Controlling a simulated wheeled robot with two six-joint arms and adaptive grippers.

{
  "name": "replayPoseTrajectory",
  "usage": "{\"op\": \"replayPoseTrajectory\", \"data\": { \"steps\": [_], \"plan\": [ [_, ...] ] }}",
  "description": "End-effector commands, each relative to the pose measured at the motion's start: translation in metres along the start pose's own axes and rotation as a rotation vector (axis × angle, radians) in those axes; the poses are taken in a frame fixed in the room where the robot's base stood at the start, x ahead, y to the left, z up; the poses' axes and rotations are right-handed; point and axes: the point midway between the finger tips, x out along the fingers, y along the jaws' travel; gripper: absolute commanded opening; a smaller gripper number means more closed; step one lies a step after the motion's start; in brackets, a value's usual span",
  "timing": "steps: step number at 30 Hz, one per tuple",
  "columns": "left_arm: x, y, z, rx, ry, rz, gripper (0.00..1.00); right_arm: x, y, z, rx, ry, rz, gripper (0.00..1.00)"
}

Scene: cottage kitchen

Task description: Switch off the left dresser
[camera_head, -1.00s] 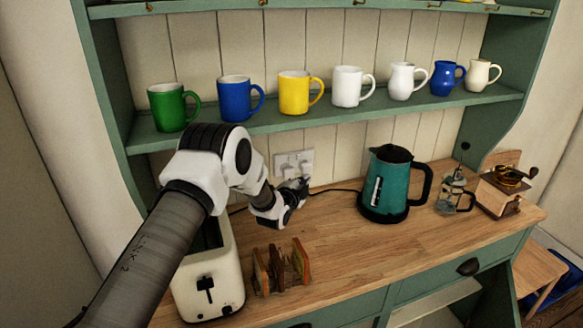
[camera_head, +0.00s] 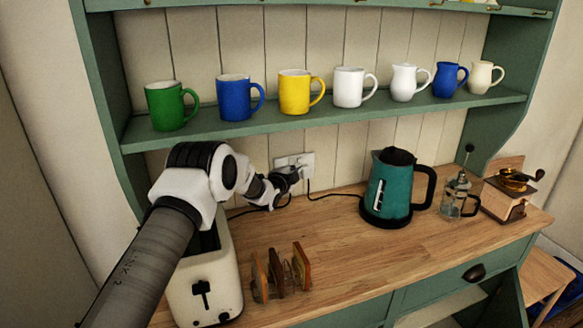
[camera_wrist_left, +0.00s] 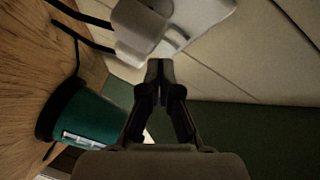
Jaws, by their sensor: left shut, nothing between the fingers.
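The green dresser (camera_head: 240,132) has a white double socket (camera_head: 307,159) on its panelled back, below the mug shelf. My left gripper (camera_head: 292,174) is shut and empty, right in front of the socket, and hides part of it. In the left wrist view the closed fingertips (camera_wrist_left: 160,66) point at the socket plate (camera_wrist_left: 206,12), just beside a white plug (camera_wrist_left: 136,32). Whether they touch is not clear. The switch positions are too small to tell. My right gripper is out of view.
A cream toaster (camera_head: 206,285) stands under my left arm, with a toast rack (camera_head: 281,272) beside it. A teal kettle (camera_head: 391,188) and its cable are to the right, then a cafetiere (camera_head: 458,198) and a coffee grinder (camera_head: 508,196). Several mugs line the shelf above.

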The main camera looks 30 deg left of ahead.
Motion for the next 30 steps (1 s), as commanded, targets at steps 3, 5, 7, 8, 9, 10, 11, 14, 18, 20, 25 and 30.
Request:
{"op": "replayPoseTrajectory", "data": {
  "steps": [3,5,7,8,9,10,11,14,18,20,25,30],
  "plan": [
    [0.0057,-0.003,0.0055,0.001,-0.001,-0.002,0.0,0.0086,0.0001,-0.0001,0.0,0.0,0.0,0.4],
    [0.0067,-0.0049,0.0061,0.0,-0.002,-0.002,0.0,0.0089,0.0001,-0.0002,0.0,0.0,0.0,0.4],
    [0.007,-0.0059,0.0061,0.001,-0.002,0.0,0.0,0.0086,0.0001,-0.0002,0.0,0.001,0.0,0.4],
    [0.007,-0.0061,0.006,0.001,-0.002,0.0,0.0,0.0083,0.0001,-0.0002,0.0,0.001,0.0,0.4],
    [0.007,-0.0063,0.0058,0.001,-0.002,0.0,0.0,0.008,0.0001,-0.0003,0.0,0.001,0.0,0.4],
    [0.0069,-0.0063,0.0058,0.001,-0.002,0.0,0.0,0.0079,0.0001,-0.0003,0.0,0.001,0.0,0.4],
    [0.0069,-0.0063,0.0057,0.001,-0.002,0.0,0.0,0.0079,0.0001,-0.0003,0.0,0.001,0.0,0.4],
    [0.0069,-0.0062,0.0056,0.001,-0.002,0.0,0.0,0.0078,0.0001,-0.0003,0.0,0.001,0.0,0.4],
    [0.0068,-0.0061,0.0055,0.001,-0.002,0.0,0.0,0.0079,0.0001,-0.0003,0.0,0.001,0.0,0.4],
    [0.0068,-0.006,0.0055,0.001,-0.001,0.0,0.0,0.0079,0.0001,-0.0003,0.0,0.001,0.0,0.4],
    [0.0068,-0.0059,0.0054,0.001,-0.001,0.0,0.0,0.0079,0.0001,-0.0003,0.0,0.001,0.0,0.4],
    [0.0068,-0.0059,0.0054,0.001,-0.001,0.0,0.0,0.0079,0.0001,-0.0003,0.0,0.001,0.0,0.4]
  ]
}}
